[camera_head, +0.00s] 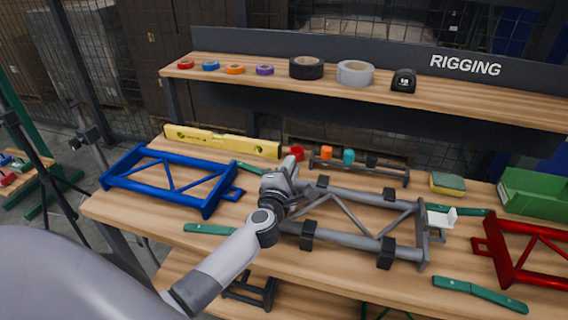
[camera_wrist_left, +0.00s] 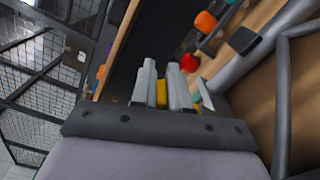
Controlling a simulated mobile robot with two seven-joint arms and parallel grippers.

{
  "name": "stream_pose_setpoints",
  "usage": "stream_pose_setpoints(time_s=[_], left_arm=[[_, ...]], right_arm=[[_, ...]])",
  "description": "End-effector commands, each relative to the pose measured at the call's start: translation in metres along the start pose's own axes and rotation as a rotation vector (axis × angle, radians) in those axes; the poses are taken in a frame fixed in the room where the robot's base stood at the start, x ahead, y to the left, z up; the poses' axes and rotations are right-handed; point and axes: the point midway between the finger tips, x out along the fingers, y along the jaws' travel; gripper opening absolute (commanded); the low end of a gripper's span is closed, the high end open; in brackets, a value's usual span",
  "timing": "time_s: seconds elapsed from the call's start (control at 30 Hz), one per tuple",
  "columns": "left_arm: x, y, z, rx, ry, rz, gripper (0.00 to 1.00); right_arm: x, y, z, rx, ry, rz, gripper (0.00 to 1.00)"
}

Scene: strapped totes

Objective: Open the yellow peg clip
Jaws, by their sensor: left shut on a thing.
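My left gripper (camera_head: 290,165) reaches in over the grey truss frame. In the left wrist view its two fingers (camera_wrist_left: 162,90) are closed on a narrow yellow piece, the yellow peg clip (camera_wrist_left: 162,95). Only a small part of the clip shows between the fingers. In the head view the gripper and wrist hide the clip. Whether it is open or closed cannot be told. My right gripper is not in view.
A grey rail (camera_head: 385,173) with red (camera_head: 297,153), orange (camera_head: 326,153) and teal (camera_head: 349,156) pieces stands just behind. The grey truss frame (camera_head: 340,235) lies under my arm. A blue frame (camera_head: 170,178) lies left, a red frame (camera_head: 520,250) right. A shelf (camera_head: 440,95) overhangs behind.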

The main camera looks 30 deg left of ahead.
Motion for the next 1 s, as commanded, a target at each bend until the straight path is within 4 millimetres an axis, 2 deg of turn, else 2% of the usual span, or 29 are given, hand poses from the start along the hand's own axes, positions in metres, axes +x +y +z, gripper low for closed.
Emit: stream_pose_setpoints(time_s=[0.5,0.73,1.0], left_arm=[[0.000,-0.018,0.019,0.450,0.000,-0.002,0.00],[0.000,-0.023,0.022,0.578,0.000,-0.001,0.00],[0.000,-0.027,0.024,0.647,0.000,-0.001,0.00]], right_arm=[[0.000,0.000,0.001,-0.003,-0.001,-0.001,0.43],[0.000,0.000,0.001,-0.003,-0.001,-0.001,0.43],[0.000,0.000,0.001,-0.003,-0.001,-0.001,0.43]])
